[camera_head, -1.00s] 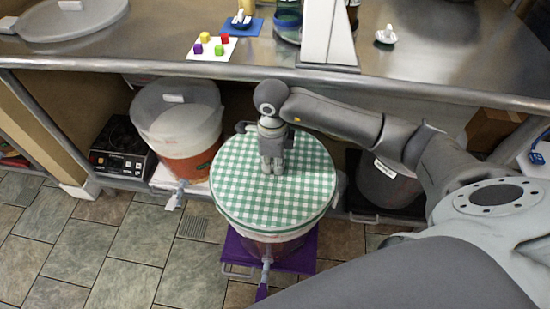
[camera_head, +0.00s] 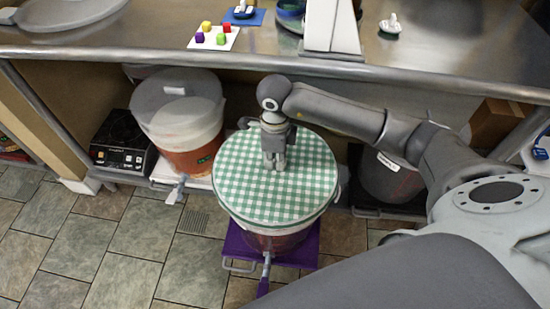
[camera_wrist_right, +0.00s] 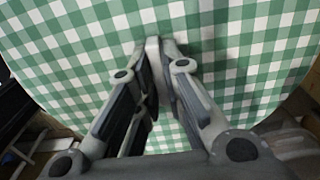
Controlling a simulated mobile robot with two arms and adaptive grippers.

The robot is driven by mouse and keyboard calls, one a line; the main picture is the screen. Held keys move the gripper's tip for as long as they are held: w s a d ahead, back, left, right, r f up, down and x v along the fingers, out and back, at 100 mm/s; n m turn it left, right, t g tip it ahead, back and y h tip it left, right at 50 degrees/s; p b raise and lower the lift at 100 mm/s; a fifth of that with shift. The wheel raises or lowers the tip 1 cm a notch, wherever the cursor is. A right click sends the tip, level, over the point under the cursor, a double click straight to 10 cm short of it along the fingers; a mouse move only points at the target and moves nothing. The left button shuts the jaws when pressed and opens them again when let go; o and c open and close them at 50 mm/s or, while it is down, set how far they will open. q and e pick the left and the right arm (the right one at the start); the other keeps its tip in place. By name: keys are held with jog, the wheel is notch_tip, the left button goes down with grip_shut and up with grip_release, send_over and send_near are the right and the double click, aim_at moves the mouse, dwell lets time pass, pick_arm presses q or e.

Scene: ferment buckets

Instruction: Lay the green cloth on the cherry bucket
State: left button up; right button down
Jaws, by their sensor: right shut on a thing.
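The green-and-white checked cloth (camera_head: 245,180) is a flat round spread over the top of a bucket (camera_head: 278,240) with reddish contents. The cloth hides most of this bucket's top, and a pale rim shows just below its near edge. The cloth also fills much of the right wrist view (camera_wrist_right: 250,60). My right gripper (camera_head: 274,164) points down at the middle of the cloth, its fingers close together and shut on it. The pinched part is hidden between the fingers. I cannot read a name on this bucket. My left gripper is out of view.
The bucket stands on a purple stand (camera_head: 240,246). A lidded bucket of orange-red liquid (camera_head: 185,125) stands to its left, near a black hotplate (camera_head: 122,140). A dark bucket (camera_head: 385,180) is at its right. The steel counter (camera_head: 440,60) overhangs behind. Tiled floor in front is clear.

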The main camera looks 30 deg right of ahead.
dwell(0.6)
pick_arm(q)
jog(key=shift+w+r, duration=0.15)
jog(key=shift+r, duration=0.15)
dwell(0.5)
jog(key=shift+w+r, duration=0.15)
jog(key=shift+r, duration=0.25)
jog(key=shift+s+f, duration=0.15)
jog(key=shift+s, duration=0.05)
pick_arm(e)
jog(key=shift+f, duration=0.1)
jog(key=shift+f+b, duration=0.1)
jog(key=shift+b, duration=0.25)
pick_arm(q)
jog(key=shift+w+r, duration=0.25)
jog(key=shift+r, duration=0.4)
